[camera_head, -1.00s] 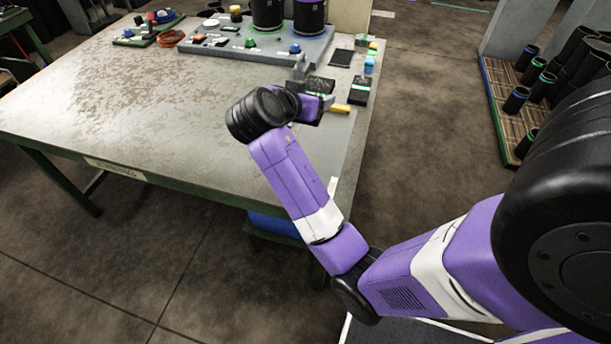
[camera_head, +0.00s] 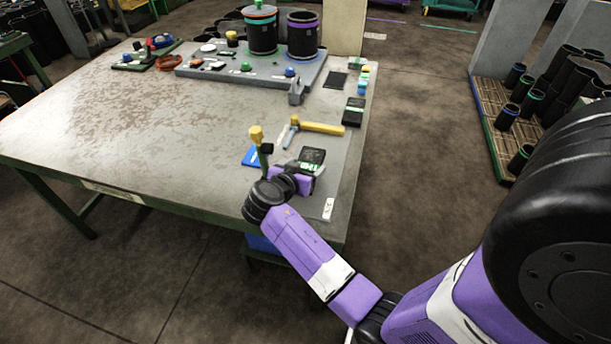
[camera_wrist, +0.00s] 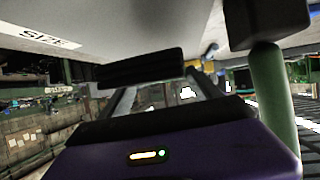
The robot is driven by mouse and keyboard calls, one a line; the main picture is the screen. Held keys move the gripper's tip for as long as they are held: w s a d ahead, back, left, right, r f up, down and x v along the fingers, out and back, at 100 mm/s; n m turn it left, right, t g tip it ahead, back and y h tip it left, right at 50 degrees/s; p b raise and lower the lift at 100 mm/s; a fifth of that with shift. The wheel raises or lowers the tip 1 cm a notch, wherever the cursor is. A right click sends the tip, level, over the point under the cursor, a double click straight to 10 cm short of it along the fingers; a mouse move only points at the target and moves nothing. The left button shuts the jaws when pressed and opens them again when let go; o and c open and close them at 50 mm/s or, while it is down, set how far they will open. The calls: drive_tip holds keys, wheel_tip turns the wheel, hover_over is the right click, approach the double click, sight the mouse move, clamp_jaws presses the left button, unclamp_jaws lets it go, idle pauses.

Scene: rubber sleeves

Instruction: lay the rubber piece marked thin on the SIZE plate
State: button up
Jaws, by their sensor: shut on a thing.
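My gripper (camera_head: 302,176) is over the near right part of the table. It is shut on a flat black rubber piece (camera_head: 313,155), which has a pale green marking; the marking's word is too small to read. In the wrist view the dark piece (camera_wrist: 140,68) spans the two grey fingers. The grey SIZE plate (camera_head: 337,178) lies along the table's right front, with a white label (camera_head: 328,209) at its near end. The word SIZE (camera_wrist: 48,38) is legible in the wrist view. The piece appears above the plate; I cannot tell whether they touch.
A yellow-handled tool (camera_head: 320,128) and a black block (camera_head: 353,112) lie beyond my gripper. A yellow-topped upright post (camera_head: 257,140) and a blue pad (camera_head: 250,157) are close on its left. Black cylinders (camera_head: 303,34) stand on a grey fixture (camera_head: 240,82) behind. The table's left middle is clear.

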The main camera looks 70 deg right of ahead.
drive_tip(key=shift+f, duration=1.75)
drive_tip(key=shift+f, duration=0.2)
drive_tip(key=o, duration=2)
drive_tip(key=shift+r, duration=0.15)
drive_tip(key=shift+a+r, duration=0.1)
drive_tip(key=shift+a, duration=0.05)
drive_tip(key=b+v, duration=0.1)
drive_tip(key=v, duration=1)
drive_tip(key=shift+a+r, duration=0.1)
drive_tip(key=shift+a, duration=0.25)
